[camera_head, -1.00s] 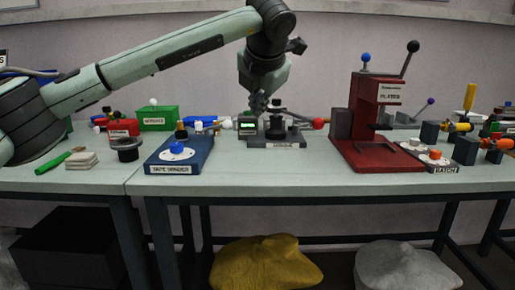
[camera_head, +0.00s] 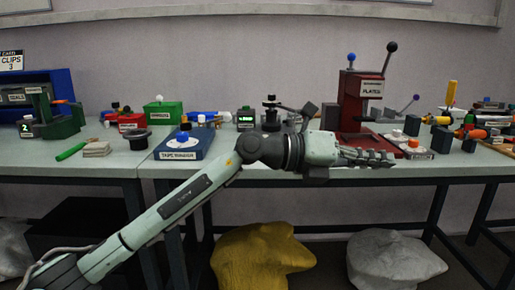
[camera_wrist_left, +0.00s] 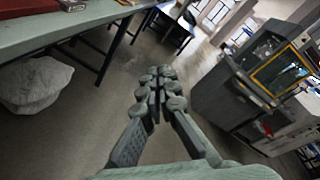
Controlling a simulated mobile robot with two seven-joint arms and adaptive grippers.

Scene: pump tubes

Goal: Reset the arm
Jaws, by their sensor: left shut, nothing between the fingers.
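My left arm comes in from the lower left of the head view and lies across the front of the bench. My left gripper (camera_head: 368,158) points right, in front of the red press, apart from the things on the bench. Its fingers are together with nothing between them. In the left wrist view the left gripper (camera_wrist_left: 158,85) is shut and empty above the grey floor. My right gripper is in neither view.
The bench (camera_head: 100,165) carries a blue tape winder (camera_head: 185,146), a green box (camera_head: 160,115), a black-knobbed device (camera_head: 270,118) and the red press (camera_head: 362,100). A yellow sack (camera_head: 260,262) and a grey sack (camera_head: 395,265) lie below. A grey machine (camera_wrist_left: 245,95) stands right in the wrist view.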

